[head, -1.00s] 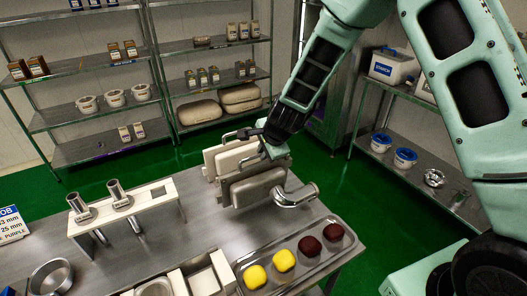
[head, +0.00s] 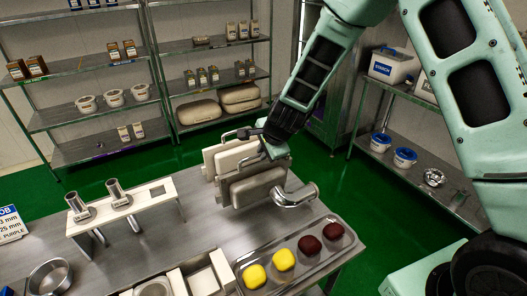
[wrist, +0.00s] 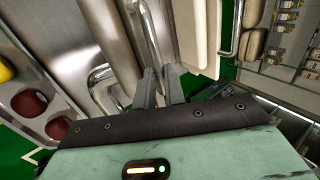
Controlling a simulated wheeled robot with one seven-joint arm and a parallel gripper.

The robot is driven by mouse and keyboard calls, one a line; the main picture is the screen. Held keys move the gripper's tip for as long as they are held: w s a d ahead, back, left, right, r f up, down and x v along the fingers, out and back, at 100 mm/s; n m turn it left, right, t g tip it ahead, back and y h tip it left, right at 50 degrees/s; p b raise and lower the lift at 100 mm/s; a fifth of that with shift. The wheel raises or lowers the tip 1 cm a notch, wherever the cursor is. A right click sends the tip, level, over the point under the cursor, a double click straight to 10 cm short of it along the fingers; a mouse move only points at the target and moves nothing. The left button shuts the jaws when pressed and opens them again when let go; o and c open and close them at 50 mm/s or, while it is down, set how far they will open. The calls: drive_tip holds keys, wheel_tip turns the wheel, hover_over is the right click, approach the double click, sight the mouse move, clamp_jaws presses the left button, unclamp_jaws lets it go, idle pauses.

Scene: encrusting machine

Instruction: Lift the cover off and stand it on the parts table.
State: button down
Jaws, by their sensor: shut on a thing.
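The cover (head: 257,188) is a thick grey-beige panel standing upright near the right back of the steel parts table (head: 215,228). My gripper (head: 271,150) is at its top edge, shut on its metal bar handle. The wrist view shows the fingers (wrist: 161,85) closed at the end of the handle (wrist: 150,35). Other pale panels (head: 211,157) with bar handles stand close behind it. I cannot tell whether the cover's lower edge touches the table.
A tray (head: 343,254) with yellow and dark red balls is in front. A white stand (head: 150,204) with metal tubes is to the left. Bare table lies between stand and cover.

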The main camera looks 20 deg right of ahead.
sight(260, 163)
drive_tip(key=shift+f+b, duration=1.45)
drive_tip(key=shift+f, duration=0.15)
drive_tip(key=shift+w+a, duration=0.1)
drive_tip(key=shift+w, duration=0.15)
drive_tip(key=c, duration=1.4)
unclamp_jaws()
drive_tip(key=shift+o, duration=1.1)
drive_tip(key=shift+s+f, duration=0.1)
